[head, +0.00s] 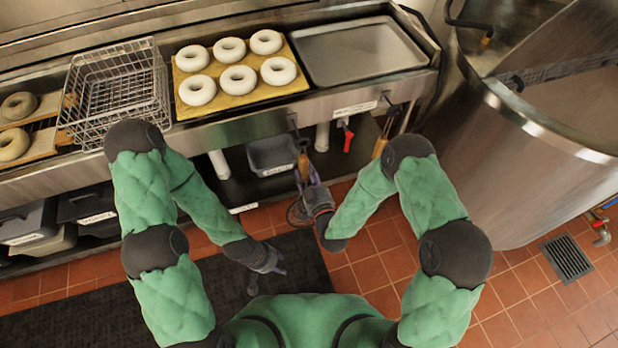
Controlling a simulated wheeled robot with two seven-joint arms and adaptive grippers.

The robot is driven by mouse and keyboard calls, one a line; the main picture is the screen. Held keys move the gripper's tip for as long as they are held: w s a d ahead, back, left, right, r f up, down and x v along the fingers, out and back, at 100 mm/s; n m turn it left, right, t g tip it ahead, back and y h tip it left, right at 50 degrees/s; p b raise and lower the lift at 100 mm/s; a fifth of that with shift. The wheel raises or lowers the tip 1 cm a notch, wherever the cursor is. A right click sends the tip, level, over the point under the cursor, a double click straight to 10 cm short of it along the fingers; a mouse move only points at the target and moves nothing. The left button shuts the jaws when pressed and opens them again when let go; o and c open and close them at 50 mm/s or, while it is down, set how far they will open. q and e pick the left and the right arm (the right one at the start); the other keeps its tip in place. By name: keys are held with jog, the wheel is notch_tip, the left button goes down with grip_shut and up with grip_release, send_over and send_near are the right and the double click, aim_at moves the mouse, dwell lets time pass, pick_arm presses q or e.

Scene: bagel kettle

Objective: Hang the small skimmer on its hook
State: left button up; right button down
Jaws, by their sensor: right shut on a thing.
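The small skimmer has a wooden handle (303,163) pointing up toward the counter front and a dark round head (297,212) lower down, partly hidden by my arm. My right gripper (305,184) is shut on the skimmer below the wooden part. A hook (292,121) sits on the counter's front face just above the handle's top end. Whether the handle touches the hook is too small to tell. My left gripper (281,265) is low over the dark floor mat, apart from the skimmer, and looks open and empty.
A red-handled tool (347,138) and another wooden-handled tool (381,140) hang right of the skimmer. A grey bin (272,155) is on the shelf behind. Above are a bagel board (215,108), a wire basket (118,90) and an empty tray (360,50). A large steel kettle (530,160) stands right.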

jog(key=shift+x, duration=1.55)
jog(key=shift+w+a+f+b, duration=0.15)
jog(key=shift+w+f+b, duration=0.4)
jog(key=shift+b, duration=0.3)
jog(key=shift+r, duration=0.1)
jog(key=c, duration=0.6)
grip_release()
jog(key=v, duration=1.2)
